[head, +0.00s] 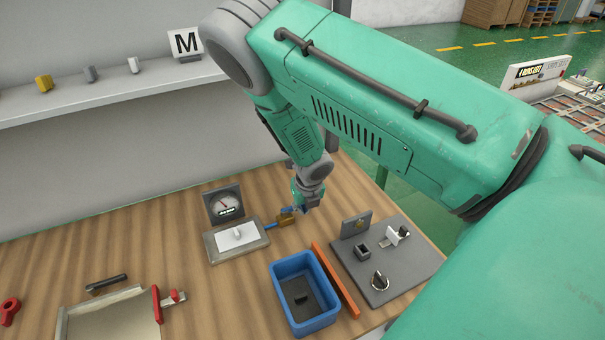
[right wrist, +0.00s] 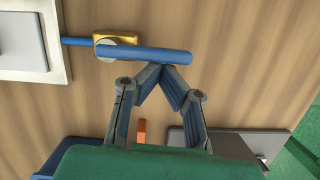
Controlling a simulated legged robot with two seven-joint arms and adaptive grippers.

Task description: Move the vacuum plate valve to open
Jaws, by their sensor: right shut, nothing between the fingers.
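The vacuum plate valve (head: 286,217) is a small brass body with a blue lever, joined by a blue pipe to the vacuum plate (head: 212,246). In the right wrist view the brass body (right wrist: 103,38) shows beside a long blue lever (right wrist: 150,54), which lies nearly in line with the pipe (right wrist: 77,41). My right gripper (head: 302,209) is at the valve in the head view. In the right wrist view it (right wrist: 160,70) is shut and empty, its tips meeting at the lever's lower edge; I cannot tell whether they touch it. My left gripper is not in view.
A dial gauge (head: 224,205) stands behind the plate. A blue bin (head: 284,270) holding a dark piece, an orange bar (head: 335,281) and a grey switch panel (head: 408,272) lie in front and right. A shelf (head: 110,94) runs behind. A metal tray (head: 68,318) sits front left.

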